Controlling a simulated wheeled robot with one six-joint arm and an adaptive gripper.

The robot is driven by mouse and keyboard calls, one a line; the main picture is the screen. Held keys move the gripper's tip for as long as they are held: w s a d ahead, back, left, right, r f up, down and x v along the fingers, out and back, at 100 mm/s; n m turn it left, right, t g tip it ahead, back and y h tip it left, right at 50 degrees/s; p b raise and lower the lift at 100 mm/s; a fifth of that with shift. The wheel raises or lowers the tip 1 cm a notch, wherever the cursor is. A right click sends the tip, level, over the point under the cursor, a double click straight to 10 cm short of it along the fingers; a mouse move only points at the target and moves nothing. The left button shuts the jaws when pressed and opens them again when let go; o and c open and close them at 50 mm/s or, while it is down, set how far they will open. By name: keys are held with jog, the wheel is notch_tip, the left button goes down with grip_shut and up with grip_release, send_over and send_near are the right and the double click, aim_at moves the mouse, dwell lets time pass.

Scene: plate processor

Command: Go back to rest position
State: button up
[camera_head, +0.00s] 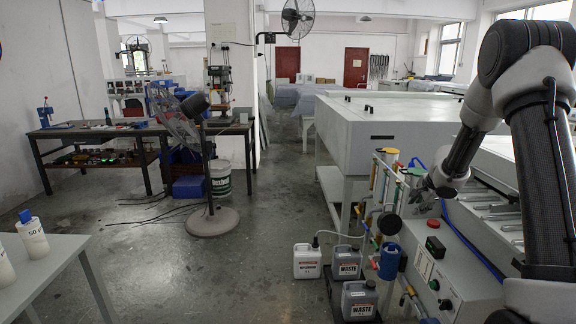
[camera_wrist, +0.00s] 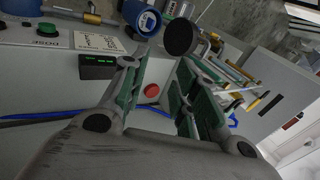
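My gripper (camera_head: 418,190) hangs at the end of my arm on the right of the head view, above the front of the plate processor (camera_head: 462,262). In the wrist view my gripper (camera_wrist: 160,78) has its two green-padded fingers spread apart with nothing between them. Behind the gap show the processor's grey front panel, a red button (camera_wrist: 152,90) and a small display (camera_wrist: 97,67) with green digits. In the head view the gripper is small, and its fingertips are hard to make out against the pipes.
Pipes and valves with a blue cup (camera_head: 389,262) stand close to my gripper. Grey waste jugs (camera_head: 348,262) and a white jug (camera_head: 307,262) are on the floor. A white table (camera_head: 50,270) with bottles is at left.

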jog(key=s+d+r+n+h, duration=0.1)
jog(key=s+r+n+h, duration=0.15)
jog(key=s+r, duration=0.65)
jog(key=s+d+r+n+h, duration=0.1)
jog(key=s+r+n, duration=0.35)
jog(key=r, duration=0.75)
jog(key=s+a+n+y, duration=0.1)
jog(key=s+a+n, duration=0.2)
jog(key=s, duration=0.7)
jog(key=s+a+n+g+y, duration=0.1)
jog(key=s+a+n, duration=0.2)
jog(key=s, duration=0.8)
jog(key=s+a+n+g+y, duration=0.1)
jog(key=s+a+n, duration=0.3)
jog(key=s, duration=0.6)
jog(key=shift+s+a+r+y, duration=0.2)
jog(key=shift+a+r+y, duration=0.15)
jog(key=shift+a, duration=0.5)
